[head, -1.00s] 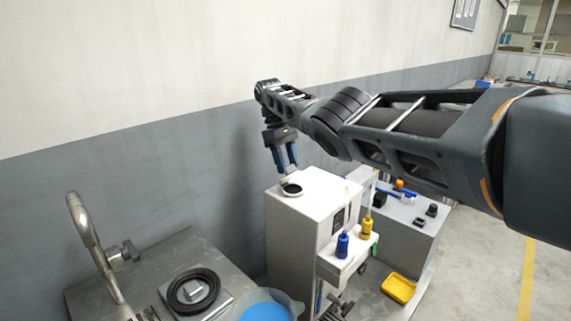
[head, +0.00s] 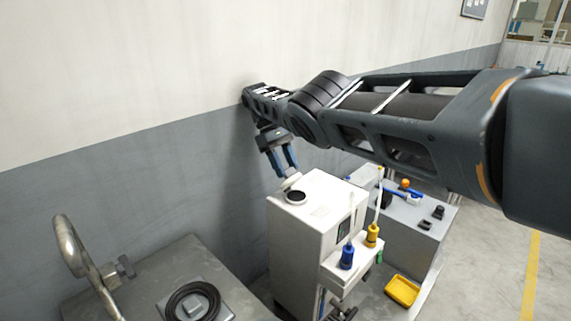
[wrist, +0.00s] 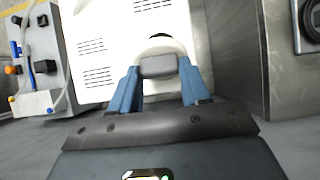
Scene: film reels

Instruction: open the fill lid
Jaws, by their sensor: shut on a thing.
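The white machine (head: 318,212) stands by the wall, with a dark round fill opening (head: 296,197) in its top. A pale lid piece (head: 291,182) seems to stand raised at the back edge of the opening, below my fingertips. My gripper (head: 285,172) points down there with two blue fingers. In the wrist view my gripper (wrist: 160,68) is shut on a grey tab (wrist: 158,67), which appears to belong to the fill lid. A white rounded edge (wrist: 168,44) and part of a dark opening show just beyond the tab. The lid's exact tilt is unclear.
A yellow tray (head: 402,291) lies to the right. A metal bench (head: 150,277) with a bent pipe (head: 72,250) is at left. The wall is close behind my gripper.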

